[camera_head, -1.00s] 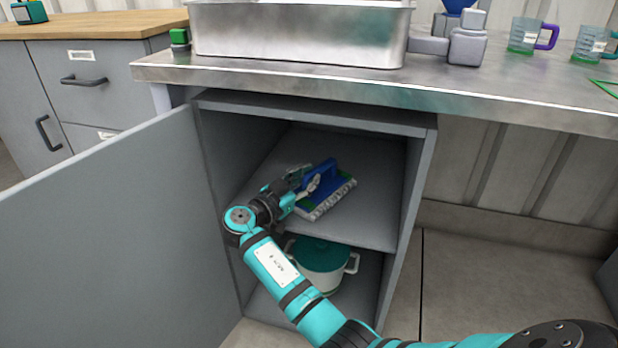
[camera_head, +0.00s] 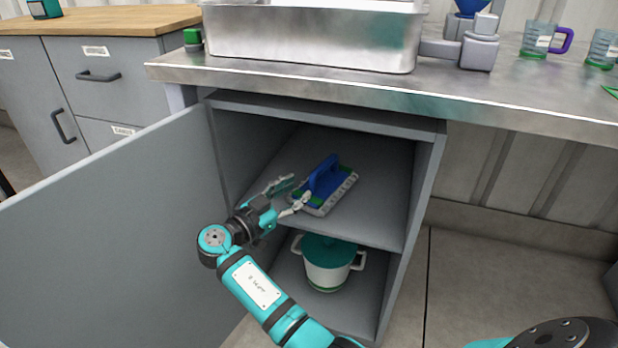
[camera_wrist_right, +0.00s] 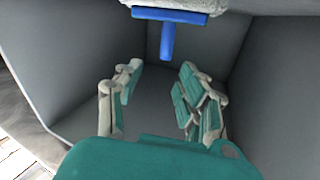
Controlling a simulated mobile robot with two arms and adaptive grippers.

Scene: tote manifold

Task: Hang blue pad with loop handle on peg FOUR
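The blue pad with loop handle (camera_head: 325,180) lies on the upper shelf of the open cabinet, its blue handle up and a grey-white scrubbing edge below. In the right wrist view the pad (camera_wrist_right: 168,30) is at the top, ahead of the fingers. My right gripper (camera_head: 287,196) is open at the shelf's front left, just left of the pad, with nothing visible between its fingers (camera_wrist_right: 155,95). Peg FOUR is not seen in these frames. My left gripper is not in view.
The cabinet door (camera_head: 110,240) stands open at the left. A white pot with a teal lid (camera_head: 327,262) sits on the lower shelf. The steel counter (camera_head: 400,95) above holds a metal basin (camera_head: 310,40) and clear mugs (camera_head: 538,42).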

